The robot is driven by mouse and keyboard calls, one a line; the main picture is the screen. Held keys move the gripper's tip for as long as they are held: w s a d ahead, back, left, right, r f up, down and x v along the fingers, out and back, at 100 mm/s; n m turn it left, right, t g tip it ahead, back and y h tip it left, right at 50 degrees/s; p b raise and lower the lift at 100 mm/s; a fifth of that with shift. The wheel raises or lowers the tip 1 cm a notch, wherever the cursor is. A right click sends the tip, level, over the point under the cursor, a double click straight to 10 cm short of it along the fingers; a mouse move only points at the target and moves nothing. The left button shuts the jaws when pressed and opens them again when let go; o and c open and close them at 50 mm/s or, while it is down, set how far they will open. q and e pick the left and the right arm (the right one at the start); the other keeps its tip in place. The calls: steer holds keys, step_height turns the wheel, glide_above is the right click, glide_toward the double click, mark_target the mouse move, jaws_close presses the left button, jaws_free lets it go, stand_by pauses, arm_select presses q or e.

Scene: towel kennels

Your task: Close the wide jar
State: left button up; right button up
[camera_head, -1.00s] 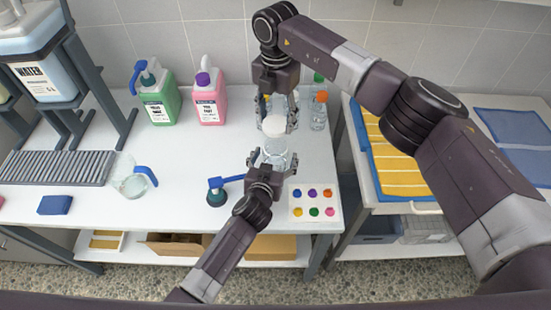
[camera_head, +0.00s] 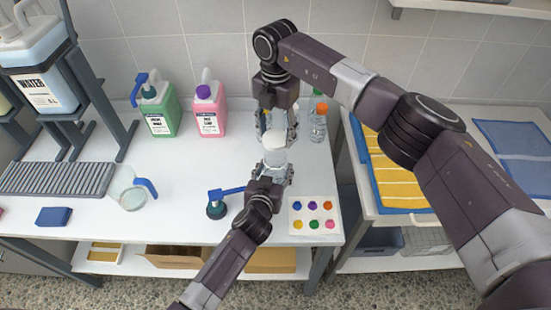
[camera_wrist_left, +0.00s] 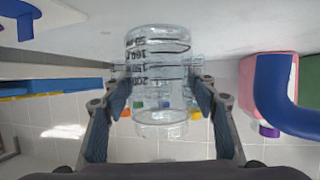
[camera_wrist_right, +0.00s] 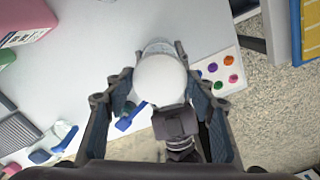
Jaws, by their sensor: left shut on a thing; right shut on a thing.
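My right gripper (camera_head: 277,124) is shut on a round white lid (camera_head: 274,139) just above the jar. In the right wrist view the lid (camera_wrist_right: 161,80) covers part of the jar (camera_wrist_right: 157,47), whose edge shows past it. I cannot tell whether lid and jar touch.
Clear bottles (camera_head: 317,122) stand behind on the right. A green jug (camera_head: 158,112) and a pink jug (camera_head: 209,112) stand at the back. A paint card (camera_head: 313,215), a blue-handled tool (camera_head: 216,208) and a pitcher (camera_head: 129,190) lie around. The table's middle left is clear.

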mark_target(275, 168)
steer(key=shift+f, duration=2.2)
steer(key=shift+f, duration=0.85)
steer(key=shift+f, duration=0.55)
steer(key=m, duration=1.9)
steer(key=shift+s, duration=0.25)
steer(key=o, duration=0.7)
